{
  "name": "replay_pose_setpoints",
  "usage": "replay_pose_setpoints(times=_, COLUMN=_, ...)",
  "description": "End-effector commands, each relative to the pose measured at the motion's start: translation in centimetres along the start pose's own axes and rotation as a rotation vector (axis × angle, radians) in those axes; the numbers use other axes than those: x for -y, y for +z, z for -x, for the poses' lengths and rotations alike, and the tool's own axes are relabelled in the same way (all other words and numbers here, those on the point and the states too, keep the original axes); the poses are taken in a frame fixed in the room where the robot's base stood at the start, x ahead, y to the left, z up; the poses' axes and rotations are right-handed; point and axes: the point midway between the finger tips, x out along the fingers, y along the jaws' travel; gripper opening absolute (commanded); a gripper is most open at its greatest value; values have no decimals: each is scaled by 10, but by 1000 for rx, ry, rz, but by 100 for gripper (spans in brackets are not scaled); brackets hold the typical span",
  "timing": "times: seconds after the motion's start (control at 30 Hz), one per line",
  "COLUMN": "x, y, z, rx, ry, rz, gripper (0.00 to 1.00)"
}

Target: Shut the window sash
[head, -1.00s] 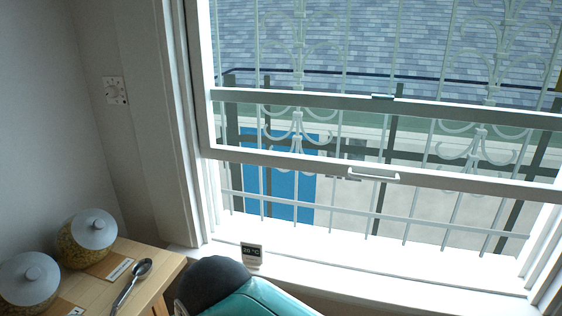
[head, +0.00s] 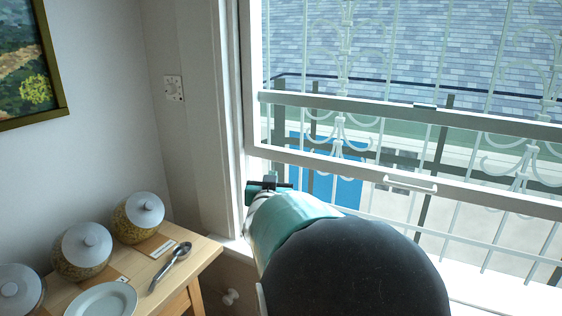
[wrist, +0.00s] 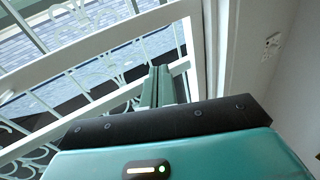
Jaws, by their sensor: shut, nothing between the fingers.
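The window sash (head: 330,164) has a white frame. It is raised, with an open gap between its bottom rail and the sill. A small white handle (head: 410,184) is on the bottom rail. My gripper (head: 270,184) is at the left side of the window, just below the left end of the bottom rail, partly hidden by my arm. In the wrist view my gripper (wrist: 158,84) is shut and empty, with white window framing (wrist: 95,44) behind it. I cannot tell whether it touches the frame.
Light bars of a grille (head: 388,60) stand outside the window. At the lower left a wooden table (head: 205,250) holds lidded jars (head: 138,217), a spoon (head: 170,266) and a white plate (head: 102,300). A picture (head: 28,66) hangs on the left wall. My arm hides much of the sill.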

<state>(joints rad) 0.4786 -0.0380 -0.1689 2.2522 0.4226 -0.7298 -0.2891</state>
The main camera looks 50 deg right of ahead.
Motion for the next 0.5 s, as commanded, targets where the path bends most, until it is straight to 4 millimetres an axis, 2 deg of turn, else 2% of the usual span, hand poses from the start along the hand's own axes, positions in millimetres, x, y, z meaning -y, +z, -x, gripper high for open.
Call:
replay_pose_setpoints(times=0.03, x=-34, y=1, z=-14, rx=-60, ry=96, rz=21, gripper=0)
replay_pose_setpoints(times=0.1, x=-73, y=-4, z=-24, rx=-147, ry=211, rz=53, gripper=0)
replay_pose_setpoints(times=0.2, x=-114, y=-9, z=-29, rx=-239, ry=333, rz=96, gripper=0)
replay_pose_setpoints(times=0.3, x=-136, y=-12, z=-29, rx=-289, ry=399, rz=124, gripper=0)
replay_pose_setpoints(times=0.5, x=-148, y=-19, z=-40, rx=-309, ry=421, rz=132, gripper=0)
